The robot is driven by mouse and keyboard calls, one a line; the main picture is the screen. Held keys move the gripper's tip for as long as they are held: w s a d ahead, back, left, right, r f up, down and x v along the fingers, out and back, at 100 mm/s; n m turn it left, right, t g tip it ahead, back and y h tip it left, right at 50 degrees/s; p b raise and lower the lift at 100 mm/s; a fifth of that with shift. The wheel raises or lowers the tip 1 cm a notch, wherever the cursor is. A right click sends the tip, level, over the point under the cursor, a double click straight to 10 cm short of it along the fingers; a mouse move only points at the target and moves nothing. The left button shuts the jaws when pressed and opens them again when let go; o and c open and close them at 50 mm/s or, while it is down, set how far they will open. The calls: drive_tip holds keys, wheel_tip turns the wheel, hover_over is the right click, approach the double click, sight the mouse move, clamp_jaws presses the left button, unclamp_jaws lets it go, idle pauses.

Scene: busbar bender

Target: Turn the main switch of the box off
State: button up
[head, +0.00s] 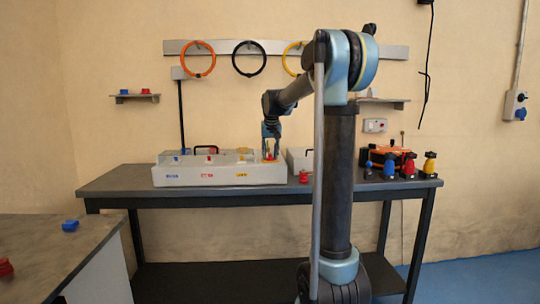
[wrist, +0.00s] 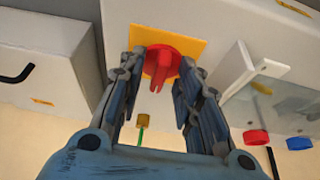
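The box (head: 218,174) is long and white, with coloured labels on its front, and stands on the dark workbench. Its main switch, a red rotary knob (wrist: 161,66) on a yellow plate (wrist: 182,36), is at the box's right end in the head view, where my gripper partly hides it. In the wrist view the knob's raised handle points along the picture's vertical. My gripper (head: 270,140) is over the switch, pointing down. In the wrist view its two fingers are apart, one on each side of the knob, with a visible gap to the handle.
A smaller grey box with a black handle (wrist: 19,74) stands beside the white box. A clear cover (wrist: 285,105) and red and blue parts are on the white box's other side. A loose red part (head: 304,177) and several coloured connectors (head: 409,165) sit on the bench.

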clamp_jaws()
drive_tip(key=shift+n, duration=0.3)
drive_tip(key=n+y, duration=0.1)
drive_tip(key=n, duration=0.2)
drive_tip(key=shift+d+n+y, duration=0.3)
drive_tip(key=shift+n+y, duration=0.1)
drive_tip(key=n, duration=0.2)
drive_tip(key=n+g+y, duration=0.1)
drive_tip(key=n, duration=0.1)
drive_tip(key=shift+w+d, duration=0.2)
drive_tip(key=n+g, duration=0.1)
drive_tip(key=n, duration=0.1)
drive_tip(key=n+y, duration=0.1)
drive_tip(key=n, duration=0.2)
drive_tip(key=shift+w+d+g, duration=0.1)
drive_tip(key=shift+w+g, duration=0.1)
drive_tip(key=shift+g, duration=0.2)
drive_tip(key=shift+w+n+g+y, duration=0.15)
drive_tip(key=shift+n+g, duration=0.3)
drive_tip(key=shift+n, duration=0.65)
drive_tip(key=shift+n+g+y, duration=0.15)
drive_tip(key=shift+n+g, duration=0.3)
drive_tip(key=shift+n, duration=0.65)
